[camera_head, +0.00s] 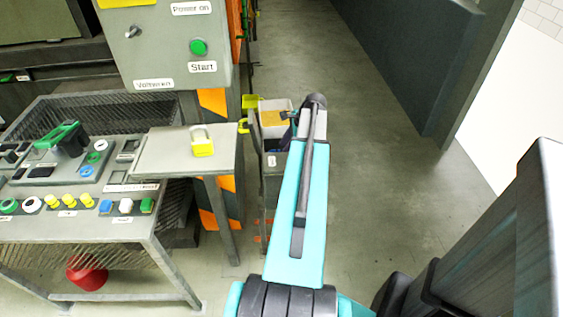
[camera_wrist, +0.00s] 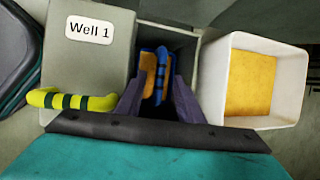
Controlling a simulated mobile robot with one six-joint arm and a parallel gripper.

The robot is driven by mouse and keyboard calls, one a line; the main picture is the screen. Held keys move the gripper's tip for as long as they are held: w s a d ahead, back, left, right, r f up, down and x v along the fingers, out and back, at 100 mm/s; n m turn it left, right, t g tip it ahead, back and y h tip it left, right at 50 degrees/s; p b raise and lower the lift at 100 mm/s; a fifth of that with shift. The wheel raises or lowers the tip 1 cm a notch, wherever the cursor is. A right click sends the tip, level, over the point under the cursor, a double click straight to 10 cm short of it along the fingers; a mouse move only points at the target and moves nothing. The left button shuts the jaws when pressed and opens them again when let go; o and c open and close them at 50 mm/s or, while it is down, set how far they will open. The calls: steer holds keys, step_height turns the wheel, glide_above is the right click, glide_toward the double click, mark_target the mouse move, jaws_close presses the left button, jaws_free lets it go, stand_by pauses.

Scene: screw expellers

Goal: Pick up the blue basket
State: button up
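The blue basket (camera_wrist: 161,68) sits inside a grey compartment in the wrist view, with a blue handle and orange-yellow material beside it. My gripper (camera_wrist: 156,92) reaches in from below, its two dark fingers apart on either side of the blue handle. A gap seems to show between the fingers and the handle; I cannot tell whether either one touches. In the head view my arm covers most of the gripper and I cannot make out the basket clearly.
A grey box labelled "Well 1" (camera_wrist: 90,50) with a yellow-green handle (camera_wrist: 72,99) is left of the basket. A white container (camera_wrist: 288,82) with orange-yellow contents is right.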

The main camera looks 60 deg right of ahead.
steer(key=shift+x, duration=0.85)
jaws_close()
